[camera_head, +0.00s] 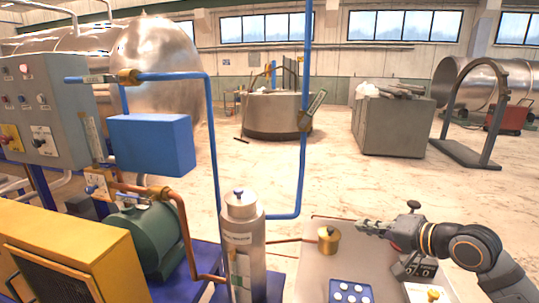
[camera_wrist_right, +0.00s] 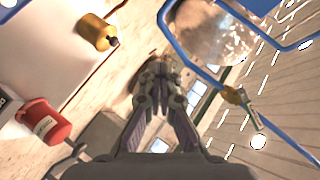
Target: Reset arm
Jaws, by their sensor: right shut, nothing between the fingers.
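My right gripper (camera_head: 362,226) reaches in from the right in the head view, above the grey table. Its fingers are shut and empty, and point left. In the right wrist view the gripper's closed fingertips (camera_wrist_right: 160,66) show at the middle, with nothing between them. A small brass cylinder (camera_head: 328,240) stands on the table, just left of and below the fingertips in the head view. It also shows in the right wrist view (camera_wrist_right: 97,33), apart from the fingers. My left gripper is not in view.
The grey table (camera_head: 312,262) also holds a blue tray (camera_head: 350,291) with white round pieces. A steel cylinder (camera_head: 243,255) stands left of it, beside blue pipes (camera_head: 213,130) and a green motor (camera_head: 143,240). A red object (camera_wrist_right: 43,120) shows in the wrist view. Open floor lies beyond.

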